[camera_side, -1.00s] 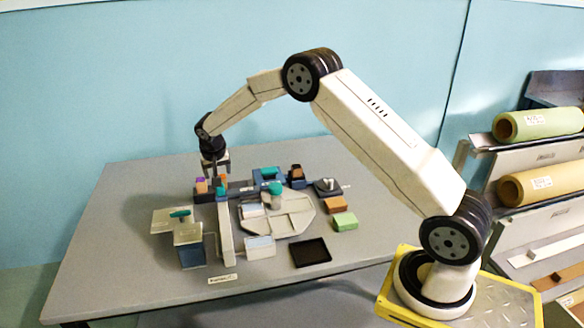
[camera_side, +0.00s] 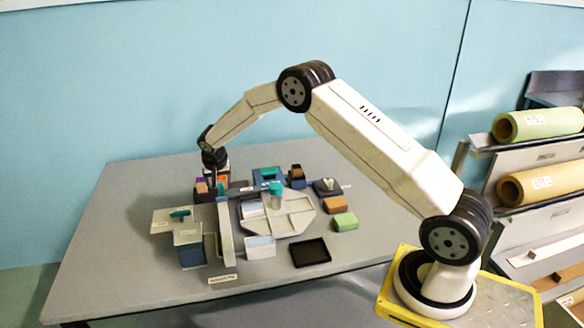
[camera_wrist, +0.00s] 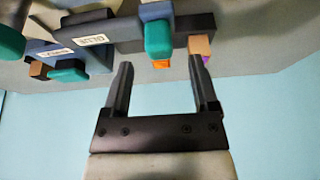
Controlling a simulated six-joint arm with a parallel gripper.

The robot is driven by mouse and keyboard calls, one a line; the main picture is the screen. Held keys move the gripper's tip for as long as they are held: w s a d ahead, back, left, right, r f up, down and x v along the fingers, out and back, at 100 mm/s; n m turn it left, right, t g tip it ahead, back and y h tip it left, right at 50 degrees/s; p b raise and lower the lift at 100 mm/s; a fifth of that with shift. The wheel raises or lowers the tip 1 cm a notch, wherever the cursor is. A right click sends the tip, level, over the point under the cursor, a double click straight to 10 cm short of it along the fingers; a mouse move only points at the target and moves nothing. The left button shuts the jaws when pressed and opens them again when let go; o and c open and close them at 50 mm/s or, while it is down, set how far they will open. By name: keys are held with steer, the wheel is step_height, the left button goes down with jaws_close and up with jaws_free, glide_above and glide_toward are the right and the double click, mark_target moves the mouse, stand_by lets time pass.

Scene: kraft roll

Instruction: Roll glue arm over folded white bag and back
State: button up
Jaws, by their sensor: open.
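My gripper (camera_wrist: 163,85) is open, with its two dark fingers apart and nothing held between them. In the wrist view a teal handle (camera_wrist: 159,40) on a blue-grey mount lies just beyond the fingertips, in line with the gap. A dark block there has a label that seems to read GLUE (camera_wrist: 92,40). In the side view my gripper (camera_side: 217,178) is low over the back of the work area, by a teal handle (camera_side: 221,188) at the far end of a long pale bar (camera_side: 226,235). A whitish piece (camera_side: 252,209) on the grey octagonal plate may be the folded bag; I cannot tell.
A second teal knob (camera_side: 275,188) stands at the plate's back. A black tray (camera_side: 310,252), green block (camera_side: 344,221) and brown block (camera_side: 335,204) are to the right. Pale boxes (camera_side: 188,235) stand at the left. The table's front right and far left are clear.

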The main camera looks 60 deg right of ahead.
mark_target(219, 185)
steer(key=shift+x, duration=1.95)
jaws_close()
